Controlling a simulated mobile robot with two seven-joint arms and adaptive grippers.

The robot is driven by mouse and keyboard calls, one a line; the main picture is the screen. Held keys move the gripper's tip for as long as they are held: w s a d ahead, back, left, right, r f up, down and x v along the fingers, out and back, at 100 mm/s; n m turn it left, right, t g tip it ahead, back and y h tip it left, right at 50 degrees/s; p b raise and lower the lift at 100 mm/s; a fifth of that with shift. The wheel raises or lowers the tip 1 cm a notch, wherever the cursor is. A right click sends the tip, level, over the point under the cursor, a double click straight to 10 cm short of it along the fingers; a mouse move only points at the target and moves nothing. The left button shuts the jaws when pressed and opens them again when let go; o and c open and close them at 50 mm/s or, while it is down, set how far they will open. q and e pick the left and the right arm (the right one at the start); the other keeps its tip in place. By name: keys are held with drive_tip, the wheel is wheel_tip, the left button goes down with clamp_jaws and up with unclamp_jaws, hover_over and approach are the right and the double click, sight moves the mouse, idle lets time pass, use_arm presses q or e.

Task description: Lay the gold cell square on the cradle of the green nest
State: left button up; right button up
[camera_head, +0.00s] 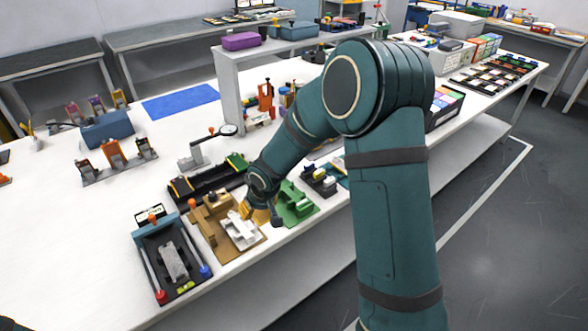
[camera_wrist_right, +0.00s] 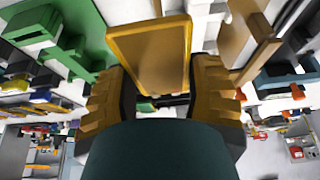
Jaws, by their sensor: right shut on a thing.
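The gold cell (camera_wrist_right: 150,55), a flat plate with a brighter gold rim, is held between the fingers of my right gripper (camera_wrist_right: 162,90) in the wrist view. In the head view my right gripper (camera_head: 259,212) hangs low, between the green nest and a tan nest. The green nest (camera_head: 297,206) lies just to its right; it also shows at the upper left of the wrist view (camera_wrist_right: 85,45). The arm and gripper hide most of the cell in the head view, and I cannot tell its exact height. My left gripper is out of view.
A tan nest (camera_head: 207,236) with a white block (camera_head: 239,230) lies just left of the gripper. A black rail fixture (camera_head: 205,187) is behind, a blue-ended fixture (camera_head: 153,244) at front left. A dark nest (camera_head: 319,182) stands right of the green one. The front left tabletop is clear.

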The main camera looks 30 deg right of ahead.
drive_tip(key=w+d, duration=0.4)
drive_tip(key=d, duration=0.3)
drive_tip(key=r+p, duration=0.1)
drive_tip(key=r, duration=0.1)
hover_over(288, 191)
drive_tip(key=s, duration=0.1)
drive_tip(key=shift+a+f, duration=0.15)
drive_tip(key=shift+a, duration=0.15)
drive_tip(key=shift+w+d, duration=0.1)
drive_tip(key=shift+d, duration=0.25)
drive_tip(key=shift+f+b, duration=2.45)
drive_tip(key=shift+f, duration=1.1)
drive_tip(key=o, duration=1.1)
